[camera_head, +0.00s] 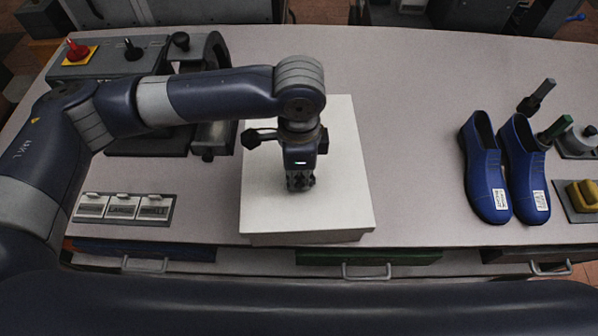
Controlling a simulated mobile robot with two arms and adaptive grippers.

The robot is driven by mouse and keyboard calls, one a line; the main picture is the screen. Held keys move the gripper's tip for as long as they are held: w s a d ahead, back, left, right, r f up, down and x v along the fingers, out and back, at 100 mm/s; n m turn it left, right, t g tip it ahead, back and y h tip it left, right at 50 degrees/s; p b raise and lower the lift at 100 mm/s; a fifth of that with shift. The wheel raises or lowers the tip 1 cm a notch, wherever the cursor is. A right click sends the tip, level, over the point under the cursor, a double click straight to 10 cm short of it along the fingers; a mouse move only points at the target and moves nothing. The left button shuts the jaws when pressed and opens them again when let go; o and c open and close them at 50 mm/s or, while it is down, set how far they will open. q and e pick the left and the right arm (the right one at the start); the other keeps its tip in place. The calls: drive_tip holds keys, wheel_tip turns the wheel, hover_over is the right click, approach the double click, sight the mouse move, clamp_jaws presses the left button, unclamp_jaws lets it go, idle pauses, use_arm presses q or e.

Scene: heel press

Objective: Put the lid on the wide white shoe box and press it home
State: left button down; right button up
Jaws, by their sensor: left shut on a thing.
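The wide white shoe box (308,239) stands at the table's front edge, in the middle of the head view. Its white lid (343,160) covers the top, and only a thin strip of box wall shows below the lid's front edge. I cannot tell whether the lid is fully seated. My left gripper (300,186) points down over the middle of the lid, with its fingers together at the lid. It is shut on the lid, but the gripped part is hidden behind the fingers. My right gripper is not in view.
A labelled three-part panel (123,207) lies at front left. A machine with a red knob (77,50) stands at back left. Table right of the box is clear.

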use_arm(q)
drive_tip(key=shift+f+p, duration=0.15)
drive_tip(key=shift+p, duration=0.25)
idle(1.1)
drive_tip(key=c, duration=1.6)
unclamp_jaws()
drive_tip(key=o, duration=0.5)
wheel_tip(320, 180, up, 3)
drive_tip(key=p, duration=0.3)
drive_tip(key=shift+f, duration=0.15)
drive_tip(key=shift+r+p, duration=0.35)
drive_tip(key=shift+r, duration=1.9)
